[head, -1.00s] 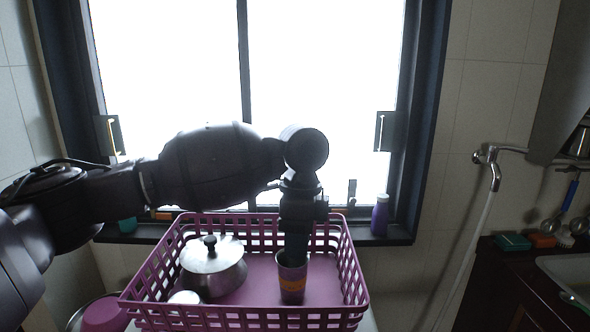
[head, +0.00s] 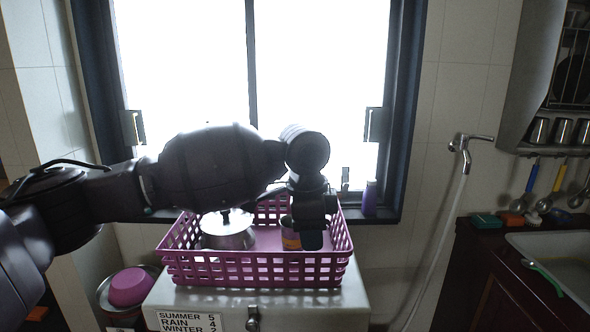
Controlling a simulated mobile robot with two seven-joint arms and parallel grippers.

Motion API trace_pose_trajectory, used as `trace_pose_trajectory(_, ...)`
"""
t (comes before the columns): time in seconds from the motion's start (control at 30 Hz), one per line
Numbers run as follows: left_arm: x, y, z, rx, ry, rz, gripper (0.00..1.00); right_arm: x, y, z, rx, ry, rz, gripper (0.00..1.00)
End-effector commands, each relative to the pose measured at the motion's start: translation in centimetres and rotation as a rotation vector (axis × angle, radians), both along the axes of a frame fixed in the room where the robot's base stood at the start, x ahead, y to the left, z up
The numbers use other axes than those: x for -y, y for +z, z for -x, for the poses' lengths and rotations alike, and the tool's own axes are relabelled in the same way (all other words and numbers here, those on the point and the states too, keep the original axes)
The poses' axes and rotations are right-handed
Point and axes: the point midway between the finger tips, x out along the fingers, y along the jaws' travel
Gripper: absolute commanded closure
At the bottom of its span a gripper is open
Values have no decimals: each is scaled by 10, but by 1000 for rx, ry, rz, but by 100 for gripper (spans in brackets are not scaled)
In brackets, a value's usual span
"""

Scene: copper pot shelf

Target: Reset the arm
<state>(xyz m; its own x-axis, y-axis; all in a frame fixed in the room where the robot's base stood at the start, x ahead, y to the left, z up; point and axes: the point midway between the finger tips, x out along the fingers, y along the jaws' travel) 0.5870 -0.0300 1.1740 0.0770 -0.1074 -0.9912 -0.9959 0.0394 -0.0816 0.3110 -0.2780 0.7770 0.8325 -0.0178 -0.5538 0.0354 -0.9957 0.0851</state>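My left arm reaches in from the left in the head view. My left gripper (head: 312,238) points down over the right part of a pink basket (head: 255,268). Its fingers are dark and hard to make out, so I cannot tell whether they are open or shut. A cup with purple and orange bands (head: 290,238) stands in the basket, just left of the gripper and partly hidden by it. A silver lidded pot (head: 228,232) stands in the basket's left part. My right gripper is not in view.
The basket sits on a white cabinet (head: 300,303) under a bright window. A purple bottle (head: 370,198) stands on the sill. A pink bowl (head: 130,286) is at the lower left. A dark counter with a sink (head: 560,255) is at the right, below hanging utensils. A hose hangs from a wall tap (head: 462,148).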

Motion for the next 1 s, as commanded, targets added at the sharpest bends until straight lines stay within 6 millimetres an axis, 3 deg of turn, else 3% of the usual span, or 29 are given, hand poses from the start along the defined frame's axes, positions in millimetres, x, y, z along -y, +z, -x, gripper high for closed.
trace_pose_trajectory(0.3, 57, 52, -30, 357, 22, 354, 71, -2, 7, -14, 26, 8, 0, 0)
trace_pose_trajectory(0.53, 80, 62, -37, 508, 54, 667, 71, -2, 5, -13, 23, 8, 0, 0)
trace_pose_trajectory(0.77, 69, 53, -42, 605, 140, 945, 71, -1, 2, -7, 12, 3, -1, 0)
trace_pose_trajectory(1.0, 30, 25, -46, 689, 277, 1146, 71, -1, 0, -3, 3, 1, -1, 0)
